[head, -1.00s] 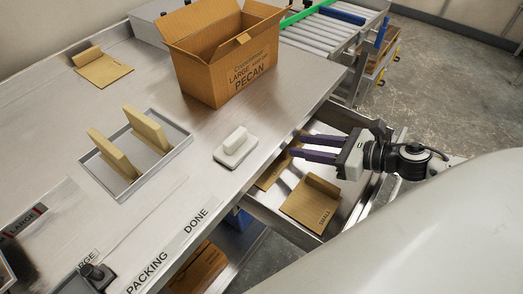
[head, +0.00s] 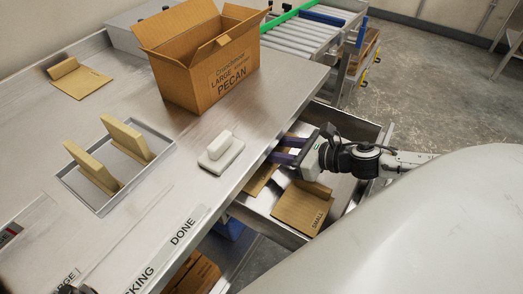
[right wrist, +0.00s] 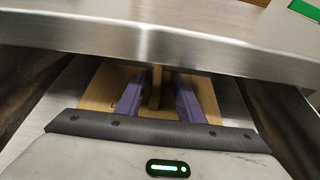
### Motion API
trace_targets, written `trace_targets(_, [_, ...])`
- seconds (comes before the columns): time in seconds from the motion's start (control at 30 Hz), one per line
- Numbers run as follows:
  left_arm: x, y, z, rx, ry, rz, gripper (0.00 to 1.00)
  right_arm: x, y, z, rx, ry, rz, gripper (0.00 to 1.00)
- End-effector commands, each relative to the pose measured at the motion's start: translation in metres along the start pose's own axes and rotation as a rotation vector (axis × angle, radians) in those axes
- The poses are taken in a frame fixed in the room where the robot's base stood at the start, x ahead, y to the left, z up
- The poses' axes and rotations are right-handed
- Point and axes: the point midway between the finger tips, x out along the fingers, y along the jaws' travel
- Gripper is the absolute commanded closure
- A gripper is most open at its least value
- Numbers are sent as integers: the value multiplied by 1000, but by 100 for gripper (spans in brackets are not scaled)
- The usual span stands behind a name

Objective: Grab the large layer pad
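The large layer pad (head: 257,181) is a flat brown cardboard piece in the open drawer, partly under the table edge. In the right wrist view the large pad (right wrist: 98,93) lies ahead of my gripper, and its upright tab (right wrist: 155,90) stands between the fingers. My right gripper (right wrist: 158,98) is open, with a gap showing on each side of the tab. In the head view my right gripper (head: 283,150) reaches over the drawer from the right, its purple fingertips partly hidden by the table edge. My left gripper is not in view.
A pad marked SMALL (head: 303,207) lies beside it in the drawer (head: 271,229). The table edge overhangs close above my fingers. On the table are a pecan box (head: 193,86), a white handled block (head: 221,155), a tray (head: 154,163) with two upright tan pieces, and another cardboard pad (head: 80,83).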

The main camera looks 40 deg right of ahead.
Motion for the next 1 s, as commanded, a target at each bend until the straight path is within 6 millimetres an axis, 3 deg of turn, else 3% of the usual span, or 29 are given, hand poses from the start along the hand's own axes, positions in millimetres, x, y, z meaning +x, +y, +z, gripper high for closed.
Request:
trace_targets(0.4, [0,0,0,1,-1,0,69,42,4,2,1,-3,-1,66])
trace_targets(0.77, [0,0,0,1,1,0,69,47,5,2,1,0,1,66])
trace_targets(1.0, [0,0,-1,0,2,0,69,47,5,2,1,-1,1,100])
